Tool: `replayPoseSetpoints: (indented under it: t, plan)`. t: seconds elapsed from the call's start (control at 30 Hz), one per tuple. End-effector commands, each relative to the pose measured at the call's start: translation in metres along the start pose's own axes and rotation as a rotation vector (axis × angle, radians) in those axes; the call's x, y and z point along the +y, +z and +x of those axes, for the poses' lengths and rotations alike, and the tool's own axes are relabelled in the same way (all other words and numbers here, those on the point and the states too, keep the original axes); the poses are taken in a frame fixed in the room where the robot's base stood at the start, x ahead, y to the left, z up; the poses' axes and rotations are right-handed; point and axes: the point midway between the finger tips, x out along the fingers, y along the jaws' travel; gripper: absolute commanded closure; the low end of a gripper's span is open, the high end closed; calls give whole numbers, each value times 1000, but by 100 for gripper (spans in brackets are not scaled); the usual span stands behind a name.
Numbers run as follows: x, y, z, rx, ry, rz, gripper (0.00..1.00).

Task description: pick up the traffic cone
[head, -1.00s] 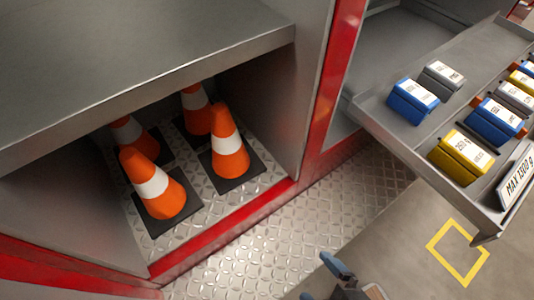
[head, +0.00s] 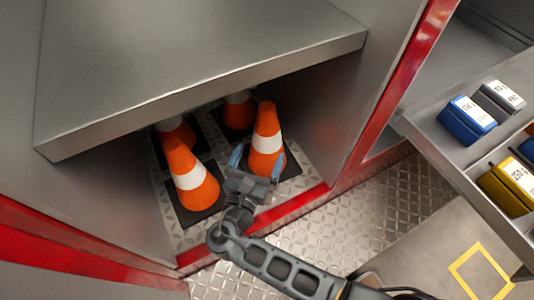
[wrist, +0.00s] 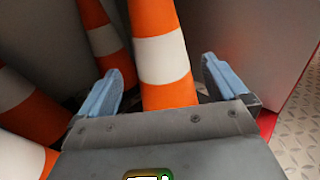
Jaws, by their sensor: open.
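Several orange-and-white traffic cones on black square bases stand in a low metal compartment. The front right cone (head: 267,138) is upright, and my gripper (head: 256,162) is right at its near side. In the wrist view this cone (wrist: 161,60) rises between the two blue-grey fingers of my gripper (wrist: 165,85). The fingers are open, one on each side, with a visible gap at both. The lower part of the cone is hidden behind the gripper body. The front left cone (head: 188,175) stands to the left, and the back cones (head: 238,112) are partly hidden by the shelf.
A metal shelf (head: 200,70) hangs above the cones. A red-edged sill (head: 295,207) runs along the compartment's front, with a side wall (head: 335,120) on the right. A drawer with blue, grey and yellow boxes (head: 467,118) juts out at the right.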

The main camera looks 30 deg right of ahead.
Motion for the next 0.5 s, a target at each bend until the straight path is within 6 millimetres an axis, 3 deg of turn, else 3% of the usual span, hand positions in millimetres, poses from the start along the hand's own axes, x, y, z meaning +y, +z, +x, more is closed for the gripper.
replayPoseSetpoints:
  t: [0.5]
  plan:
    - [1, 11, 52, -6, -4, -3, 0]
